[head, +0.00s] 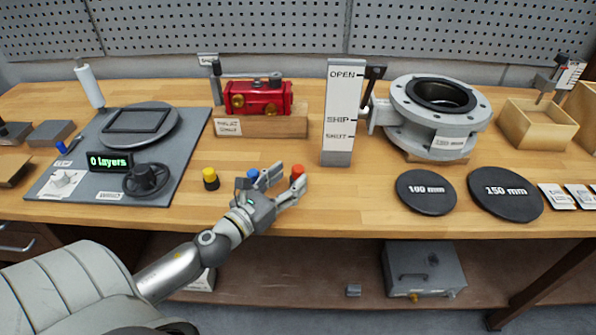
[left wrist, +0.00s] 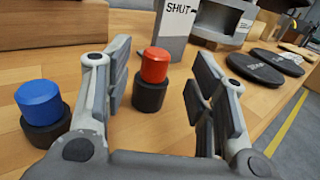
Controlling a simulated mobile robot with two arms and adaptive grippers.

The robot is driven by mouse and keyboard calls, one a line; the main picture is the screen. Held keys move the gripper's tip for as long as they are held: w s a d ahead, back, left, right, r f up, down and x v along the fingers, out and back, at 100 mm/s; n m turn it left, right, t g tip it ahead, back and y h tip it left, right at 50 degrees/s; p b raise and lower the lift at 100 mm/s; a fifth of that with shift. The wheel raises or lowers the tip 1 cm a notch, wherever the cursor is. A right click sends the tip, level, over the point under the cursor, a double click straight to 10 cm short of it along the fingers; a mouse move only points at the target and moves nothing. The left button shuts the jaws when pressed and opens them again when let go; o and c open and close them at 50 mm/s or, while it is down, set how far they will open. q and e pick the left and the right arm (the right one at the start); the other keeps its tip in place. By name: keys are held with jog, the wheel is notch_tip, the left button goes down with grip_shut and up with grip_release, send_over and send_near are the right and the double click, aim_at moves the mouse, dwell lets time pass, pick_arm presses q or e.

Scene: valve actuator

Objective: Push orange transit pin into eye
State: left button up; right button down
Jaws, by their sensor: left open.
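An orange-red cap on a black cylindrical base (head: 297,172) stands upright on the bench; it also shows in the left wrist view (left wrist: 155,65). I cannot tell whether it is the transit pin. My left gripper (head: 283,184) is open, and its fingers (left wrist: 165,100) lie on either side of the orange-red piece, with gaps visible on both sides. The post (head: 340,115) marked OPEN, SHIP and SHUT stands behind, with a dark lever (head: 374,78) at its right near the flanged valve body (head: 437,115). I cannot make out the eye. My right gripper is not in view.
A blue-capped piece (left wrist: 40,102) stands close left of the left gripper, and a yellow-capped one (head: 210,178) further left. A red actuator (head: 262,97) sits on a wooden block behind. Black discs (head: 426,192) lie to the right. The bench's front edge is close.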

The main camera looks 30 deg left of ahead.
aim_at(294, 173)
pick_arm(q)
jog(key=shift+w+f+p, duration=0.1)
jog(key=shift+w+p, duration=0.55)
jog(key=shift+w, duration=1.85)
grip_shut()
